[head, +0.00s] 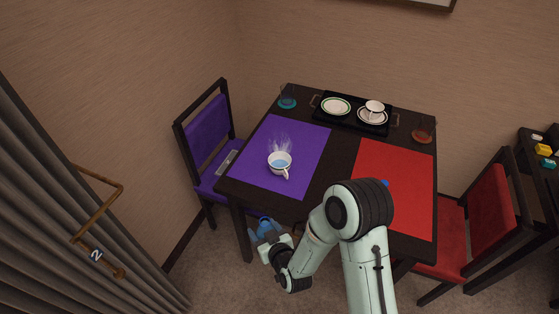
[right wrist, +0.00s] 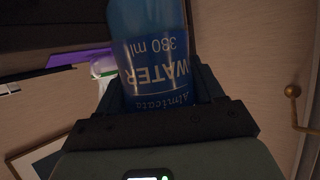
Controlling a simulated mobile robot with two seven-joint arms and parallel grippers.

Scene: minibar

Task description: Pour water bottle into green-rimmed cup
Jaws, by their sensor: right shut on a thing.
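A white cup (head: 280,163) stands on the purple mat with blue liquid inside and pale streaks above it; its rim colour is hard to tell in the head view. A white and green thing, likely that cup, shows behind the bottle in the right wrist view (right wrist: 102,66). My right gripper (head: 270,238) is shut on a blue water bottle (right wrist: 155,65), held beyond the table's near-left edge, in front of the cup. The bottle's label reads WATER, 380 ml, upside down in the right wrist view. Its blue body (head: 265,227) is partly hidden. My left gripper is out of view.
The table bears a purple mat (head: 308,140) and a red mat (head: 400,165). A black tray (head: 353,118) at the back holds a plate (head: 336,106) and a cup on a saucer (head: 374,107). Two glasses stand beside it. Purple and red chairs flank the table.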

